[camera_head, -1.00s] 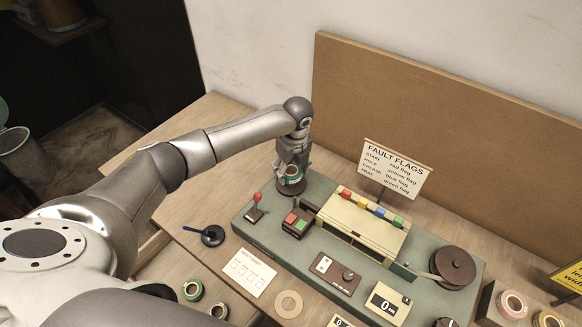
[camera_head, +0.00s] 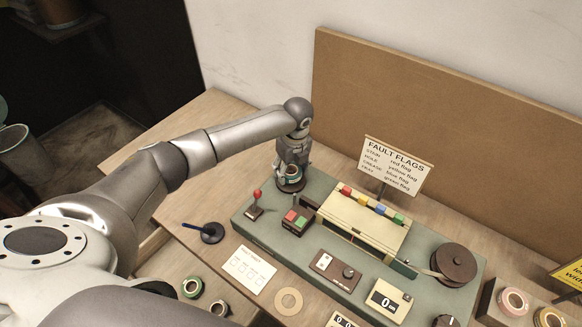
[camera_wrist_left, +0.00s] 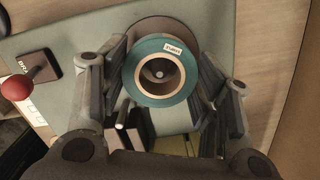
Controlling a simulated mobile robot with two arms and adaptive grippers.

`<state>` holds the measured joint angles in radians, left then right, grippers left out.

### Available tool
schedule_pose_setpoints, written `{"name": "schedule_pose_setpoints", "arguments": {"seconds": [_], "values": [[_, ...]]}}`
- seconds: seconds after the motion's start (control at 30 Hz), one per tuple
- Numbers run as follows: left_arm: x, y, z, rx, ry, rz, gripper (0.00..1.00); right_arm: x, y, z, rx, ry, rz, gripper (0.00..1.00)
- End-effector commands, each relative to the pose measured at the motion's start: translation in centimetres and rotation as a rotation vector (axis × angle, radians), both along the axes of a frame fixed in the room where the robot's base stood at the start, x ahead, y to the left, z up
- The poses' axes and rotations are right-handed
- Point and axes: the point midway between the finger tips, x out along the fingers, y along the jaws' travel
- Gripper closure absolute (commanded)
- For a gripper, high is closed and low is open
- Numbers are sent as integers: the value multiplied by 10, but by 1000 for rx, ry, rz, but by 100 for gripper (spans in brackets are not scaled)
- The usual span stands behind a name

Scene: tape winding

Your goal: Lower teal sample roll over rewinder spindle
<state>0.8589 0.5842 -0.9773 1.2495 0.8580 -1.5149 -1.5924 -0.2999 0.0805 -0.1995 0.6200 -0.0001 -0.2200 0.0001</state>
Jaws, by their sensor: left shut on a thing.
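The teal sample roll (camera_wrist_left: 158,98) is held between the two fingers of my left gripper (camera_wrist_left: 160,92). It has a pale core, a small printed label and teal sides. In the head view the roll (camera_head: 291,174) shows only as a small teal and white band under my left gripper (camera_head: 292,165). The rewinder's dark round plate (camera_wrist_left: 186,30) lies under the roll, and it also shows in the head view (camera_head: 290,187). The spindle tip (camera_wrist_left: 158,73) is visible inside the roll's core. I cannot tell the exact gap between roll and plate. My right gripper is not in view.
The green machine base (camera_head: 240,222) carries a red-knobbed lever (camera_head: 257,196), a red and green button box (camera_head: 296,221), a cream housing (camera_head: 350,225) and a brown supply reel (camera_head: 455,264). A fault flags sign (camera_head: 396,165) stands behind. A backboard (camera_head: 440,120) closes the rear.

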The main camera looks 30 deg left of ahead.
Motion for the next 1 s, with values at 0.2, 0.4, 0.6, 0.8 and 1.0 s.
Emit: {"name": "schedule_pose_setpoints", "arguments": {"seconds": [0.2, 0.4, 0.6, 0.8, 1.0], "values": [[0, 0, -8, 0, 0, 0, 63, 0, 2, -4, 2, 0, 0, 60], [0, 0, -14, 0, 0, 0, 63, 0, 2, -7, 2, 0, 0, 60], [0, 0, -18, 0, 0, 0, 63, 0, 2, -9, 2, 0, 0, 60], [0, 0, -18, 0, 0, 0, 63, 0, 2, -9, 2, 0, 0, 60], [0, 0, -18, 0, 0, 0, 20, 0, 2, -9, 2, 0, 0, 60]]}}
